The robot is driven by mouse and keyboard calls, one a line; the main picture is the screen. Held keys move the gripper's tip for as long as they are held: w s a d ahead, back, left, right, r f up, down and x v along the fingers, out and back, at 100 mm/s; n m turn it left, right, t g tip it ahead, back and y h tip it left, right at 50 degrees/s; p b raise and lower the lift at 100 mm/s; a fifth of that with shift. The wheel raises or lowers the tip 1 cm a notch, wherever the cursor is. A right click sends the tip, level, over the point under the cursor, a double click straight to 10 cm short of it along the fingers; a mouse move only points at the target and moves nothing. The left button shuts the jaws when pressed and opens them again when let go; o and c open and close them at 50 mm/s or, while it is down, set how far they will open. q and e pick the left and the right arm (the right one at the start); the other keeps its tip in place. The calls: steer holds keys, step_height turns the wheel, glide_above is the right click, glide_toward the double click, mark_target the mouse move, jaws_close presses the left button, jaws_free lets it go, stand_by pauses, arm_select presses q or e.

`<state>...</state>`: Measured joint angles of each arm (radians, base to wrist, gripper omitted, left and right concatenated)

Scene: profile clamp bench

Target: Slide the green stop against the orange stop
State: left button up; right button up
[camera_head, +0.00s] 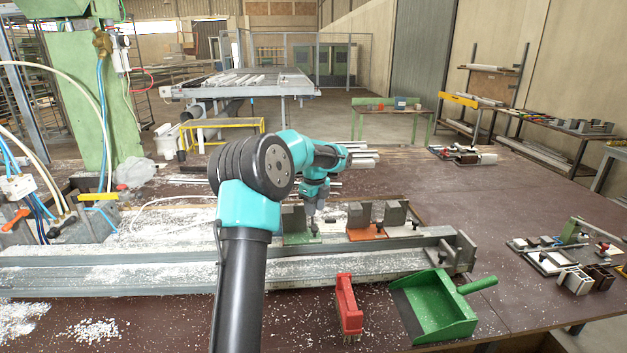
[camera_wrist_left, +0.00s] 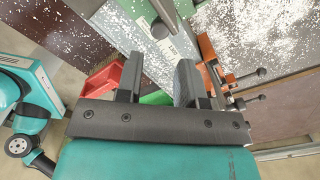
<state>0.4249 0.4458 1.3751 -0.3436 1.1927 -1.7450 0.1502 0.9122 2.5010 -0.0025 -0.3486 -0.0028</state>
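The green stop (camera_head: 299,239), a green base with grey blocks, sits on the bench behind the long metal profile. The orange stop (camera_head: 372,235), an orange base with grey blocks, stands to its right; a gap shows between them. My left gripper (camera_head: 313,207) points down at the right part of the green stop and partly hides it. In the left wrist view its two dark fingers (camera_wrist_left: 158,88) are spread apart with nothing clearly held between them. The orange stop (camera_wrist_left: 207,48) shows there beyond the right finger. My right gripper is in neither view.
The metal profile (camera_head: 130,274) lies along the front, strewn with white chips, with a grey end bracket (camera_head: 461,252) at its right. A red brush (camera_head: 347,303) and a green dustpan (camera_head: 436,308) lie before it. Clamps and small parts (camera_head: 570,255) lie far right.

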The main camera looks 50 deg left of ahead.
mark_target(315, 227)
arm_select(q)
step_height(315, 227, up, 10)
steer(key=shift+f, duration=0.15)
stand_by(0.3)
steer(key=shift+o, duration=1.6)
step_height(315, 227, down, 17)
steer(key=shift+f, duration=0.2)
jaws_close()
